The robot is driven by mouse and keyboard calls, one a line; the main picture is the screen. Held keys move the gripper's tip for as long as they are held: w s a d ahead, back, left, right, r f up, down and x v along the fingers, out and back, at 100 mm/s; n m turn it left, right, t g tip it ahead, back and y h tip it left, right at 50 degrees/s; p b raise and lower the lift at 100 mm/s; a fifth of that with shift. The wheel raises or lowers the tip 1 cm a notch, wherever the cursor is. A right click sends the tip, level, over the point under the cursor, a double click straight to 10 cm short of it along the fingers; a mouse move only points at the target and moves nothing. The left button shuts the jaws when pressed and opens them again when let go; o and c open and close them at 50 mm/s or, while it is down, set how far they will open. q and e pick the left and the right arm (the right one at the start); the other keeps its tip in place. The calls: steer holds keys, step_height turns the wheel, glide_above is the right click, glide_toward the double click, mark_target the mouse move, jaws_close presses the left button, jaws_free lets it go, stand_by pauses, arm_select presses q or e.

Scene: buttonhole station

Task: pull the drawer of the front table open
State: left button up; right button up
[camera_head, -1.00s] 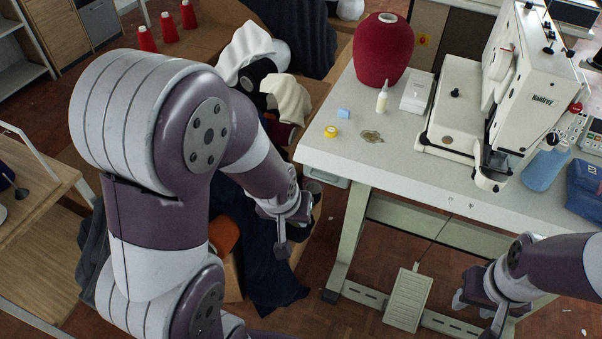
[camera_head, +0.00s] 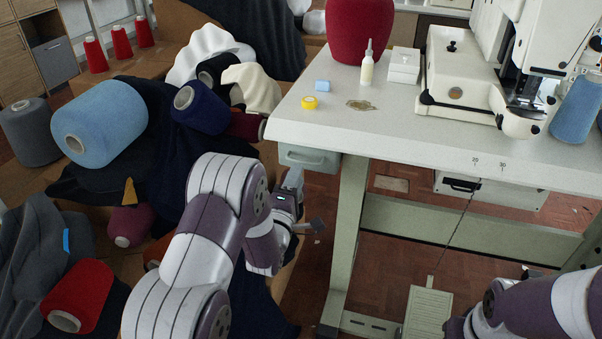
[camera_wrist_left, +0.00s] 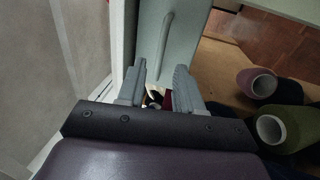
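The front table (camera_head: 400,135) has a pale speckled top. Its small grey-green drawer (camera_head: 329,165) hangs under the left end, with a bar handle (camera_head: 303,158) on its front. The drawer looks shut. My left gripper (camera_head: 294,180) is just below and left of the drawer, apart from it. In the left wrist view its two fingers (camera_wrist_left: 158,88) are spread with nothing held between them. The handle (camera_wrist_left: 166,36) shows beyond the fingertips, on the pale drawer front (camera_wrist_left: 150,62). My right arm shows at the lower right; its gripper is out of the frame.
Large yarn cones, among them a light blue one (camera_head: 103,123) and a red one (camera_head: 77,296), lie on dark cloth left of my left arm. A table leg (camera_head: 347,235) stands right of my left gripper.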

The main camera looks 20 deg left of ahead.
arm_select(q)
steer(key=w, duration=0.4)
steer(key=shift+w+d+r+b, duration=0.1)
steer(key=shift+w+r+b, duration=0.15)
steer(key=shift+r+b, duration=0.15)
jaws_close()
stand_by(1.0)
